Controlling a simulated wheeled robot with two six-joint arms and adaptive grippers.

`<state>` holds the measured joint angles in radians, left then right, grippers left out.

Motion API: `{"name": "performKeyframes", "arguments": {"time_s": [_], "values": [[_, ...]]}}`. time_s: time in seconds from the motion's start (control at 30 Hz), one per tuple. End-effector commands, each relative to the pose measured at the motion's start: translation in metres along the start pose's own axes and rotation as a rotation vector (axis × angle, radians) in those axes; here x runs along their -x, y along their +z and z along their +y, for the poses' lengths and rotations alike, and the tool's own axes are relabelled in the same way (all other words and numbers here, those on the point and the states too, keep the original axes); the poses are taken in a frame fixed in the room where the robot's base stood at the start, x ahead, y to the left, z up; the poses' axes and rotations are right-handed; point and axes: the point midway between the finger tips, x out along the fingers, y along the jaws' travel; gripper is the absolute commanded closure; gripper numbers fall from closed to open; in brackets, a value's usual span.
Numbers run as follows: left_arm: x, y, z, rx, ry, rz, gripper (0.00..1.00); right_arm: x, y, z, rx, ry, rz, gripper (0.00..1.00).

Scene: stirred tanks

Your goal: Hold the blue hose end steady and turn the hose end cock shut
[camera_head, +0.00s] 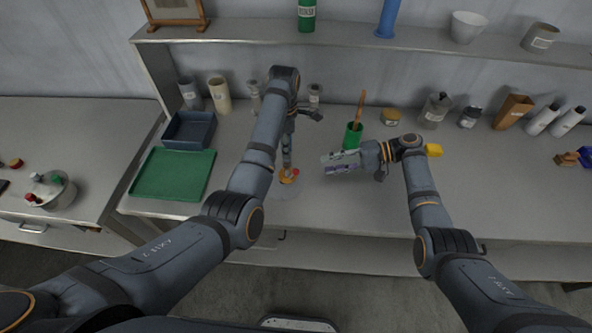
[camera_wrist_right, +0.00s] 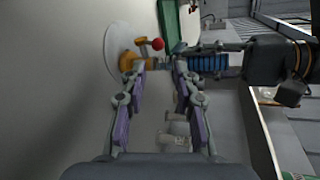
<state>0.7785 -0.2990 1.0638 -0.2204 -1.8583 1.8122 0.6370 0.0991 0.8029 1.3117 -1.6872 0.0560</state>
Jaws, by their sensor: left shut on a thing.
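The hose end cock (camera_head: 289,177) is a small orange-brass piece on the bench in the head view. In the right wrist view the brass cock (camera_wrist_right: 130,61) shows a red ball on its lever (camera_wrist_right: 157,44). My left gripper (camera_head: 288,163) points down at it. The right wrist view shows my left gripper shut around the ribbed blue hose end (camera_wrist_right: 207,63), beside the brass. My right gripper (camera_head: 326,164) is to the right of the cock in the head view. Its fingers (camera_wrist_right: 161,70) are apart and empty, with the red ball beyond the gap.
A pale round disc (camera_wrist_right: 116,40) lies by the cock. A green tray (camera_head: 172,174) and a dark blue bin (camera_head: 189,130) stand to the left. A green cup (camera_head: 353,136) stands behind my right gripper. The bench front right is clear.

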Motion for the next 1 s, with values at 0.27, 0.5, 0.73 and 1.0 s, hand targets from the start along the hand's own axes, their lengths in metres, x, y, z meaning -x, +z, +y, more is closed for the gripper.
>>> {"name": "performKeyframes", "arguments": {"time_s": [0.27,0.5,0.73,1.0], "values": [[0.000,0.000,0.000,0.000,0.000,0.000,1.00,-0.001,0.001,-0.004,0.913,0.039,-0.008,0.70],[0.000,0.000,0.000,0.000,0.000,0.000,1.00,-0.001,0.002,-0.007,1.550,0.063,-0.034,0.70],[0.000,0.000,0.000,0.000,0.000,0.000,1.00,-0.001,0.002,-0.009,1.792,0.070,-0.048,0.70],[0.000,0.000,0.000,0.000,0.000,0.000,1.00,-0.015,0.002,-0.008,1.802,0.068,-0.049,0.70]]}}
